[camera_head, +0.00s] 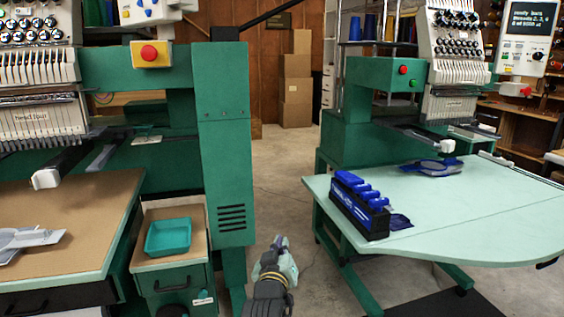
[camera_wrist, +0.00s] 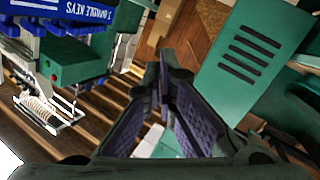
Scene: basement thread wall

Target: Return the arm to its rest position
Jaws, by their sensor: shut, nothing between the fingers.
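My gripper (camera_head: 281,243) is low in the middle of the head view, in the gap between the left machine and the pale green table. My dark and pale arm comes up from the bottom edge below it. In the wrist view the two dark fingers (camera_wrist: 160,85) come together at their tips with nothing between them. The gripper is shut and apart from the machines and the table.
The left machine's green vented column (camera_head: 223,150) stands close left of my gripper. The pale green table (camera_head: 470,220) is at right, bearing a black and blue bin (camera_head: 358,207). A teal tray (camera_head: 168,238) sits on a cabinet. Concrete floor (camera_head: 285,165) is clear behind.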

